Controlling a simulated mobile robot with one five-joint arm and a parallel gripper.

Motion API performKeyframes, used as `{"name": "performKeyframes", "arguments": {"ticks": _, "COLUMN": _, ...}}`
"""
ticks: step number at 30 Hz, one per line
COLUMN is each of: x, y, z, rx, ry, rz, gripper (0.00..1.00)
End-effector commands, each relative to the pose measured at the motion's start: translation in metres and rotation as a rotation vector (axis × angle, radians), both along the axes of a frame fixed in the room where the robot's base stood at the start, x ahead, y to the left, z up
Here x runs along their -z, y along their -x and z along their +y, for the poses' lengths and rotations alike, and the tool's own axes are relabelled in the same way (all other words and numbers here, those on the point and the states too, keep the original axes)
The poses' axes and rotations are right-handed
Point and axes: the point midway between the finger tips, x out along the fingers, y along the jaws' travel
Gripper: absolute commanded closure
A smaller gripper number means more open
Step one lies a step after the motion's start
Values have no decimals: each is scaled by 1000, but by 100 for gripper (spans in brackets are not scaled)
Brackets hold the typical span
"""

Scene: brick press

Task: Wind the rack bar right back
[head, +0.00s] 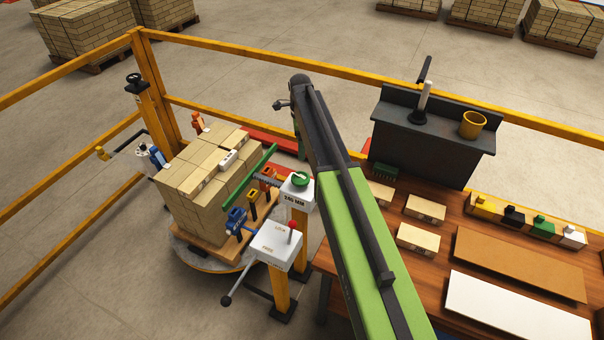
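A long green bar (248,178) lies against the near right side of the brick stack (205,185). A dark rod (268,181) links it to a white box with a green knob (300,179) on a yellow post, labelled with a figure in MM. I take the green bar and rod as the rack bar. My dark and green arm reaches up across the middle, its elbow end above and beyond the knob. A small dark part sticks out left of that end; my gripper cannot be made out, and its fingers seem hidden behind the arm.
A second white box (275,246) carries a red-topped lever and a black-knobbed crank. The stack sits on a pallet on a round turntable (205,260). Yellow rails (240,61) fence the back and left. A wooden bench (440,270) with loose bricks and boards fills the right.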

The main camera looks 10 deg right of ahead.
Motion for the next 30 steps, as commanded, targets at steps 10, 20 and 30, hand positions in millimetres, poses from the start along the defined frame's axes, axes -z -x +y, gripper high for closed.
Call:
{"name": "performKeyframes", "arguments": {"ticks": 10, "x": 30, "y": 2, "z": 1, "rx": -3, "ry": 0, "rz": 0, "gripper": 6}}
{"name": "performKeyframes", "arguments": {"ticks": 20, "x": 97, "y": 2, "z": 1, "rx": -4, "ry": 0, "rz": 0, "gripper": 6}}
{"name": "performKeyframes", "arguments": {"ticks": 30, "x": 163, "y": 2, "z": 2, "rx": -5, "ry": 0, "rz": 0, "gripper": 6}}
